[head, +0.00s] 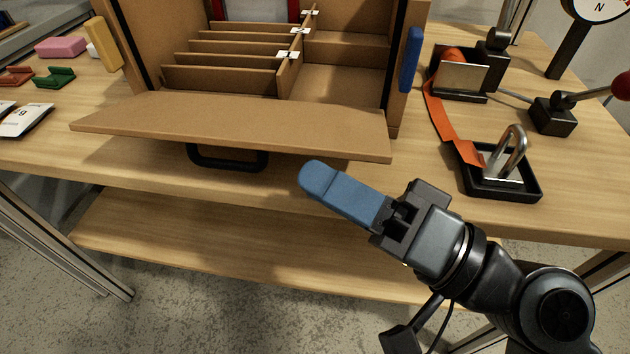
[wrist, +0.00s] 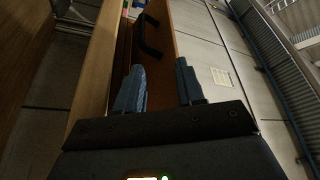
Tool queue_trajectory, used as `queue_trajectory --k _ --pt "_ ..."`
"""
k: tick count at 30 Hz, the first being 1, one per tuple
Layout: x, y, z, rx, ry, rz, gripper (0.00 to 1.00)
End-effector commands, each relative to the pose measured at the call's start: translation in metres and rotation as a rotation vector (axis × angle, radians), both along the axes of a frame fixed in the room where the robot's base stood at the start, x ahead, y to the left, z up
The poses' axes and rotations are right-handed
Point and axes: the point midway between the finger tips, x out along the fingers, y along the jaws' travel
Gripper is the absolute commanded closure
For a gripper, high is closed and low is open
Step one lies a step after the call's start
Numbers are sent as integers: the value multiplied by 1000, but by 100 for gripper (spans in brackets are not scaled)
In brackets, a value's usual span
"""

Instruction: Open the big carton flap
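The big carton (head: 262,84) stands on the workbench, with its brown front flap (head: 235,122) folded out toward me and lying about level. A black handle (head: 228,160) hangs under the flap's front edge; it also shows in the wrist view (wrist: 148,38). My gripper (head: 318,178) is just in front of and below the flap's front right part, pointing up and left, apart from the handle. In the wrist view my gripper (wrist: 160,80) has its two blue fingers spread with a gap between them. In the head view one finger hides the other.
An orange strap (head: 452,130) and a metal shackle in a black tray (head: 500,185) lie right of the carton. A blue piece (head: 411,60) is on the carton's right side. Colored blocks (head: 60,47) lie left. Below is a lower shelf (head: 210,235).

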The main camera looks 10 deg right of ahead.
Motion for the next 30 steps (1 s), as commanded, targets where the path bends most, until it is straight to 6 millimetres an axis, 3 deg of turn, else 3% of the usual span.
queue_trajectory --k 21,30 --pt "-24 -36 -15 0 0 -1 62" --pt "-26 -39 -15 -1 1 0 62"
